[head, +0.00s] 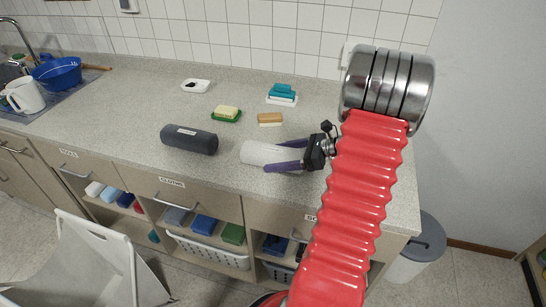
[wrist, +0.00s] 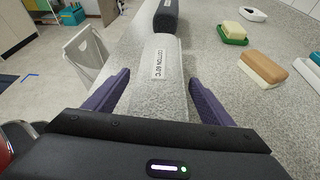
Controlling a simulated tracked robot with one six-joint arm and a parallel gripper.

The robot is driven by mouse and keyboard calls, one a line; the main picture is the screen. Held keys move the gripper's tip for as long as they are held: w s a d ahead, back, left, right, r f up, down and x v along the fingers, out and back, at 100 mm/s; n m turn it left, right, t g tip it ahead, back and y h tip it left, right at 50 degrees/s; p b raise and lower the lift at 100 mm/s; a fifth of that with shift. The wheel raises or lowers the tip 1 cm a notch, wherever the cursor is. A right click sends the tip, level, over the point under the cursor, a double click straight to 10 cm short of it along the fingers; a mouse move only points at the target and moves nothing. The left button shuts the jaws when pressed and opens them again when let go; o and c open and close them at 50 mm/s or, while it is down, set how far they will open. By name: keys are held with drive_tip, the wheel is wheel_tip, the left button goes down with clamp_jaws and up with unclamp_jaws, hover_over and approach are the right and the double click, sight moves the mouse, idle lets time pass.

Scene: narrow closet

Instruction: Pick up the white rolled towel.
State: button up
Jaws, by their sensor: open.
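The white rolled towel (head: 262,154) lies on the speckled counter near its front edge. In the wrist view the towel (wrist: 158,85) carries a label reading "COTTON 60°C" and points away from me between the jaws. My gripper (head: 285,157) is open, with one purple finger on each side of the towel's near end. In the wrist view my gripper (wrist: 158,88) shows its fingers apart, with a visible gap to the towel on both sides. The towel's nearest end is hidden behind the gripper body.
A dark grey roll (head: 189,139) lies beyond the towel's far end. A green dish with a yellow block (head: 227,113), a tan-and-white block (head: 270,119), a blue-topped white block (head: 282,94) and a white dish (head: 195,86) sit farther back. A tiled wall bounds the counter.

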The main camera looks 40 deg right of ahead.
sight(279, 150)
drive_tip(key=c, duration=1.3)
drive_tip(key=shift+r, duration=0.15)
wheel_tip(279, 150, up, 10)
drive_tip(key=shift+f, duration=0.1)
idle(0.6)
